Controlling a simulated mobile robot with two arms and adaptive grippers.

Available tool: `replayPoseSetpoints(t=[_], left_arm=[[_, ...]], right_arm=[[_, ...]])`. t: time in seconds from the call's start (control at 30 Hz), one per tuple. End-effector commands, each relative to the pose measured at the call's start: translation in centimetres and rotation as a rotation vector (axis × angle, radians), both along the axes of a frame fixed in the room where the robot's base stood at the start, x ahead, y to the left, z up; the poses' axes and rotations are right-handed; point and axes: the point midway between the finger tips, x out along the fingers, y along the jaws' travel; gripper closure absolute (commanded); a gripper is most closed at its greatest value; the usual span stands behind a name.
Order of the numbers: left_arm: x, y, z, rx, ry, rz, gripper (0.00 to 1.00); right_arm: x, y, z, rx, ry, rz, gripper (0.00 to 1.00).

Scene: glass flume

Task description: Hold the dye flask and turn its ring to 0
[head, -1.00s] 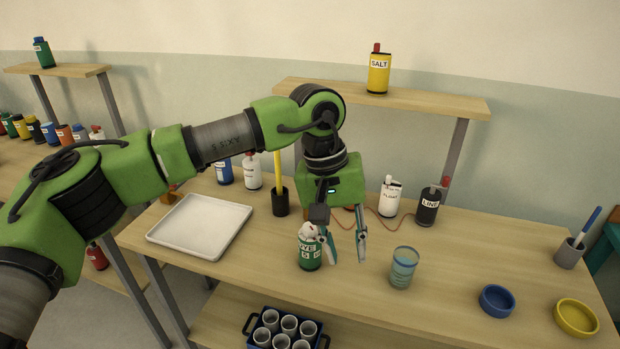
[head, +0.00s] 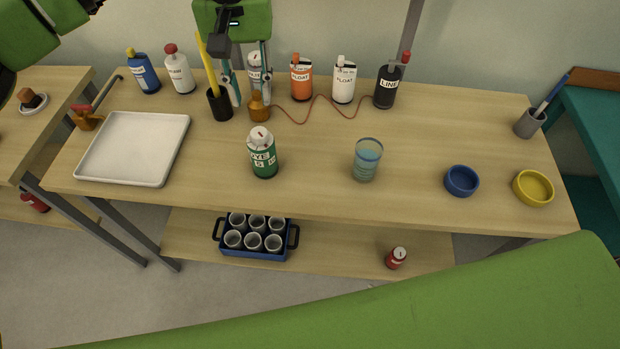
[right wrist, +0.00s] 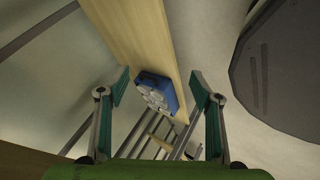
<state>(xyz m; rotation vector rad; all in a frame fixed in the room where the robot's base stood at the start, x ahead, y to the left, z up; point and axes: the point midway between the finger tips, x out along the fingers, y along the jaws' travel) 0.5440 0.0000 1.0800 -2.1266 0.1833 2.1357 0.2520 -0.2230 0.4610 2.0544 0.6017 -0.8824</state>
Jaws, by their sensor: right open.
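The dye flask (head: 263,160) is a green bottle with a white top (head: 260,138) bearing a small red mark. It stands upright near the table's front edge, left of the centre. Its label reads DYE with small figures; which one the ring is set to cannot be told. My left gripper (head: 247,97) is behind the flask and apart from it, fingers spread and pointing down, with nothing held. A white bottle (head: 255,68) shows between its fingers. My right gripper (right wrist: 160,90) is open and empty in the right wrist view, away from the flask.
A white tray (head: 98,166) lies left of the flask, a glass of bluish liquid (head: 367,160) right. A black pen holder (head: 219,105), brown flask (head: 258,106) and several bottles stand behind. A blue crate (head: 285,247) of cups sits on the lower shelf. The table's front middle is free.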

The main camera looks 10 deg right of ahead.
Motion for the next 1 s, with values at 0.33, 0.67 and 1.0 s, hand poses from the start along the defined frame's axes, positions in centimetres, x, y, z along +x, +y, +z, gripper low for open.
replayPoseSetpoints(t=[0.33, 0.67, 1.0], left_arm=[[0.0, 0.0, 0.0, -0.001, 0.0, 0.0, 0.72], [0.0, 0.0, 0.0, -0.001, 0.0, 0.0, 0.72], [0.0, 0.0, 0.0, -0.001, 0.0, 0.0, 0.72]], right_arm=[[8.0, 3.7, 18.6, -0.514, -0.713, 0.64, 0.41], [5.3, 10.3, 36.1, -1.228, -1.428, 1.141, 0.41], [13.6, 14.3, 42.9, -1.952, -1.535, 1.39, 0.41]])
